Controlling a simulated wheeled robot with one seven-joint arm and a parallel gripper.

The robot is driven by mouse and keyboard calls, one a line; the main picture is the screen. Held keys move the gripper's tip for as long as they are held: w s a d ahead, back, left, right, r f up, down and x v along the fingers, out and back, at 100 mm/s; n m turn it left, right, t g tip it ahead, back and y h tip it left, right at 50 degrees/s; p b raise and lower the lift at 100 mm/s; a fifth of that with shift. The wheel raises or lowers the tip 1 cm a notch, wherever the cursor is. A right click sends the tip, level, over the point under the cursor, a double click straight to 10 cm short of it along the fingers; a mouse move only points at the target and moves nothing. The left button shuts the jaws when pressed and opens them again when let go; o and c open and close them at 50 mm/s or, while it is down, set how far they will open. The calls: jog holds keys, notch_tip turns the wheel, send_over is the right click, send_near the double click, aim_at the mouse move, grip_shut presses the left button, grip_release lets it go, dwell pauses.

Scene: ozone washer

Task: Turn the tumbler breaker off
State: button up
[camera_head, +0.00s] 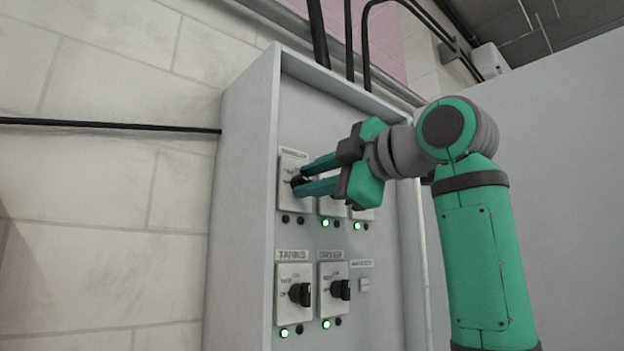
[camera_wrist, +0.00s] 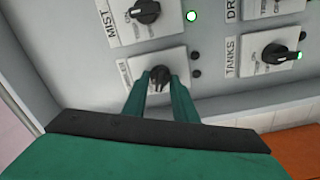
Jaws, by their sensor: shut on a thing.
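The breaker at the upper left of the panel (camera_head: 291,165) has a white plate and a black rotary knob. Its label is too blurred for me to read surely. My gripper (camera_head: 302,181) reaches in from the right, its two green fingers shut around this knob. In the wrist view the knob (camera_wrist: 160,77) sits between the fingertips, on its white plate (camera_wrist: 174,56). The fingers hide part of the knob and plate, so its exact setting is hard to tell. The two small lamps (camera_head: 292,219) below this breaker are dark.
The grey cabinet (camera_head: 245,190) has a raised rim around the panel. Beside the held knob is the MIST breaker (camera_wrist: 145,12). Below are the TANKS (camera_head: 299,294) and DRYER (camera_head: 340,289) breakers, each with a lit green lamp. Black conduits (camera_head: 318,35) enter from above.

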jog(key=shift+f+n, duration=0.1)
jog(key=shift+n, duration=1.8)
jog(key=o, duration=1)
jog(key=shift+s, duration=0.1)
jog(key=v, duration=1)
jog(key=shift+s+d, duration=0.25)
jog(key=shift+d, duration=0.05)
